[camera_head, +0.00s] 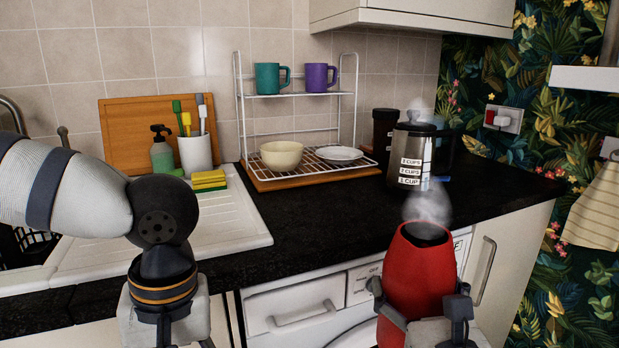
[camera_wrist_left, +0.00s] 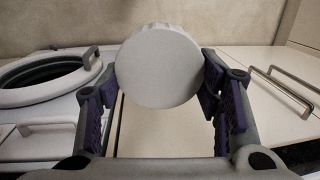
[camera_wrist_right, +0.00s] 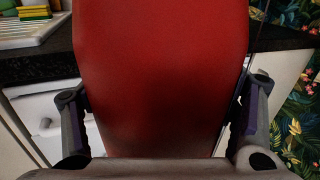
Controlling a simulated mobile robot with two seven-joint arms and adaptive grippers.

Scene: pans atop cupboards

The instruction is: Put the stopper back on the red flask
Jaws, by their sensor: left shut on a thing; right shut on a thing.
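The red flask (camera_head: 418,268) stands upright in my right gripper (camera_head: 420,292), in front of the counter at the right. Its top is open and dark, with pale steam rising from it. In the right wrist view the flask (camera_wrist_right: 160,75) fills the space between both fingers. My left gripper (camera_wrist_left: 160,82) is shut on a round pale grey stopper (camera_wrist_left: 158,62), seen flat face on in the left wrist view. In the head view my left wrist is at the bottom left, apart from the flask, and the stopper is out of sight there.
The black counter (camera_head: 310,222) carries a steaming metal coffee pot (camera_head: 411,152), a dish rack (camera_head: 297,95) with mugs and a bowl (camera_head: 282,156), and a sink drainer (camera_head: 225,215) with sponges. Cupboard and drawer handles stick out below the counter edge. Air between my two grippers is clear.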

